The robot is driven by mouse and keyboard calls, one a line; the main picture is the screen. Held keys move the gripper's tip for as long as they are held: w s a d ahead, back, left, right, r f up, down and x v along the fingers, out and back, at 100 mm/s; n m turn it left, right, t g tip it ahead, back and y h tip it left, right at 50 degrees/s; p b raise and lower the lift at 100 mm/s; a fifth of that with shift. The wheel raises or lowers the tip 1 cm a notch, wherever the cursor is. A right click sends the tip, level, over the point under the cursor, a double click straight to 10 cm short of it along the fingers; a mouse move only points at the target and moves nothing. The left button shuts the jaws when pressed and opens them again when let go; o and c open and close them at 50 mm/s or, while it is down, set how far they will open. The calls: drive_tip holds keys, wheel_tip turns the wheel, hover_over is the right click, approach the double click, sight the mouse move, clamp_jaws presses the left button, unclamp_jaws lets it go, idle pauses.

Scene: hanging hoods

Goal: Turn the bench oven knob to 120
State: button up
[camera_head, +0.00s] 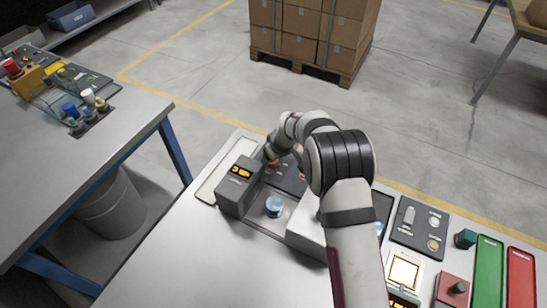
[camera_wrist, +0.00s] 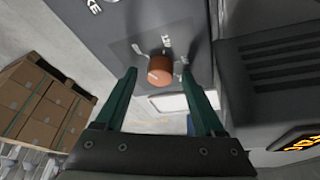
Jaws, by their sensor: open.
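In the wrist view a round copper-orange knob (camera_wrist: 160,70) stands on a dark grey panel (camera_wrist: 115,25) with white marks around it. The marks are too small to read, so I cannot tell the knob's setting. My gripper (camera_wrist: 159,71) is open, with one green finger on each side of the knob. Gaps show between the knob and both fingertips; it is not gripped. In the head view my gripper (camera_head: 272,157) is at the far side of the bench, partly hidden by my arm, and the knob cannot be made out clearly.
A dark box with an orange display (camera_head: 238,182) stands close to my gripper; a display also shows at the wrist view's right edge. A blue-grey cylinder (camera_head: 274,207) and a white box (camera_head: 306,228) are nearer. The bench's near left part is clear. Stacked cartons (camera_head: 313,30) stand beyond.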

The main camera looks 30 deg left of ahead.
drive_tip(key=shift+c, duration=0.2)
clamp_jaws()
idle(0.3)
drive_tip(key=m+h, duration=0.1)
drive_tip(key=m, duration=0.2)
drive_tip(key=m+t, duration=0.1)
drive_tip(key=m, duration=0.1)
drive_tip(key=shift+a+m+h, duration=0.15)
drive_tip(key=shift+m+h, duration=0.25)
drive_tip(key=m+h, duration=0.1)
drive_tip(key=m, duration=0.1)
drive_tip(key=m+t+h, duration=0.1)
drive_tip(key=m, duration=0.2)
drive_tip(key=shift+s+a+m, duration=0.1)
drive_tip(key=shift+m, duration=0.5)
